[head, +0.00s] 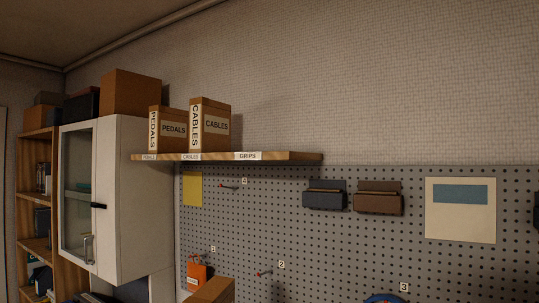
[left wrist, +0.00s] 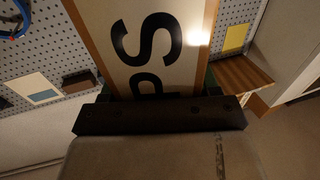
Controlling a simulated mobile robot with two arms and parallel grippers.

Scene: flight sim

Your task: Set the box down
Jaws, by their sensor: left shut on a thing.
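My left gripper (left wrist: 160,113) is shut on a box (left wrist: 150,45) in the left wrist view. The box has brown edges and a white label on which the large letters "PS" show; the rest of the word is hidden. A brown box top (head: 212,291) at the bottom edge of the head view looks like the same box, below the shelf. The wooden wall shelf (head: 285,156) has front labels PEDALS, CABLES and GRIPS. The PEDALS box (head: 172,128) and CABLES box (head: 211,125) stand upright on it. The shelf top above the GRIPS label is bare. My right gripper is not in view.
A white glass-door cabinet (head: 130,200) stands left of the shelf, with another brown box (head: 130,93) on top. Below the shelf is a pegboard (head: 330,245) with numbered hooks, a brown holder (head: 378,198), a dark holder (head: 324,195) and a poster (head: 460,222).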

